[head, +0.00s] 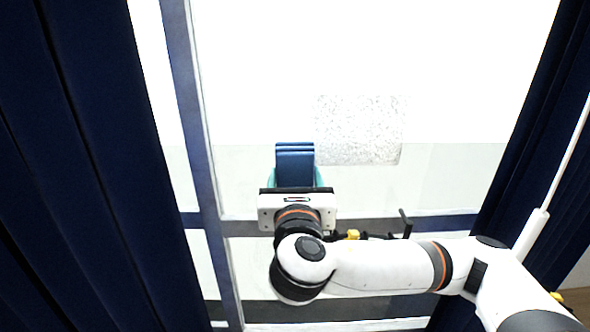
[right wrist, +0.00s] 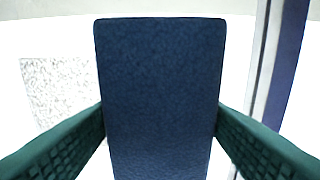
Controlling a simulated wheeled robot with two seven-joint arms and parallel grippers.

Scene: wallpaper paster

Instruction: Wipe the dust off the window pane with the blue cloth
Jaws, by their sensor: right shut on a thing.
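The blue cloth (head: 295,163) is a folded dark blue pad, held upright in front of the window. My right gripper (head: 296,184) is shut on it; in the right wrist view the cloth (right wrist: 160,95) stands between the two green fingers (right wrist: 160,140). The window pane (head: 450,110) is bright white above and pale grey below. The dust (right wrist: 58,88) shows at the left in the right wrist view. Whether the cloth touches the glass I cannot tell. My left gripper is not in view.
Dark blue curtains hang at the left (head: 75,170) and right (head: 525,130). A blue-grey window frame post (head: 190,110) stands left of the cloth, and a crossbar (head: 440,225) runs below the dust. A window handle (head: 405,222) sticks up near my right arm.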

